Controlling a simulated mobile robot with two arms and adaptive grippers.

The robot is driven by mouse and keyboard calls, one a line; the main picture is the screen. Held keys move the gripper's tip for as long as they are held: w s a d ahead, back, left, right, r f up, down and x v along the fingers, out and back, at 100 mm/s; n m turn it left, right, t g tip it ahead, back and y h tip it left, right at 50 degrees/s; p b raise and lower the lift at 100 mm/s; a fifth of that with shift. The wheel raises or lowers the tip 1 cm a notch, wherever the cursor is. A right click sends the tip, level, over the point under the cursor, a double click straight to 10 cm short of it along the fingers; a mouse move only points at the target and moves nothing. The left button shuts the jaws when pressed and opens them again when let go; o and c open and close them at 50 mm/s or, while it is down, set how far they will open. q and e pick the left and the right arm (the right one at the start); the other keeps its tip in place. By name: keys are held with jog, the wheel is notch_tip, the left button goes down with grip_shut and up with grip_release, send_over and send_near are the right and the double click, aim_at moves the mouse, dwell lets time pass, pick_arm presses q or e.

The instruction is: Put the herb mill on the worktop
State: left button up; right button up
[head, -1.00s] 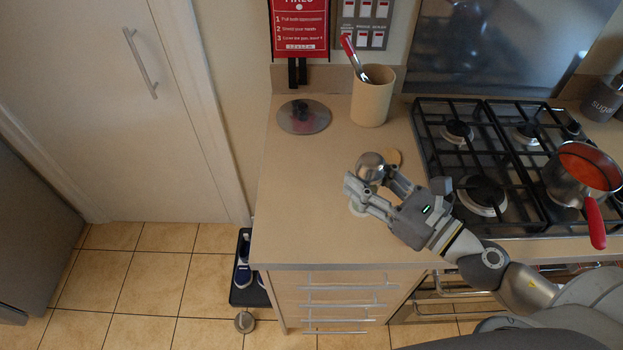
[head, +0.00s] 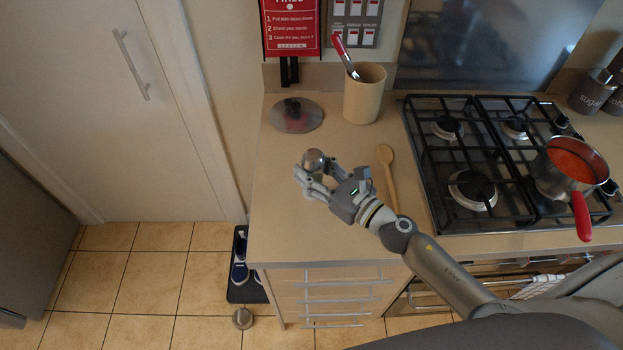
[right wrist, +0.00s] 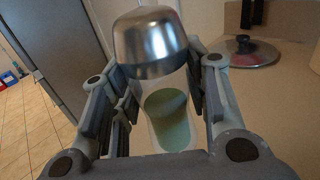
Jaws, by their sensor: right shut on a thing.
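The herb mill (head: 313,160) has a rounded steel top, which shows in the head view between the fingers of my right gripper (head: 318,183). In the right wrist view the mill (right wrist: 150,48) stands about upright, its clear body holding something green. The right gripper (right wrist: 158,105) is shut on that body, with a finger on each side. The mill is over the left part of the beige worktop (head: 285,220). I cannot tell whether its base touches the surface. My left gripper is not in view.
A glass lid (head: 296,115) lies behind the mill, and a utensil pot (head: 364,95) stands at the back. A wooden spoon (head: 388,172) lies right of the gripper. The gas hob (head: 465,150) carries a red-handled saucepan (head: 570,165). Worktop front-left is clear.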

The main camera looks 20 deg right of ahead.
jog(key=shift+w+f, duration=0.15)
jog(key=shift+f, duration=0.1)
jog(key=shift+w+a+f, duration=0.1)
jog(key=shift+a+f, duration=0.05)
jog(key=shift+f, duration=1.4)
jog(key=shift+f+b, duration=0.1)
jog(key=shift+b, duration=0.25)
jog(key=shift+f, duration=0.15)
jog(key=o, duration=1.1)
jog(key=shift+o, duration=0.2)
jog(key=shift+r, duration=0.2)
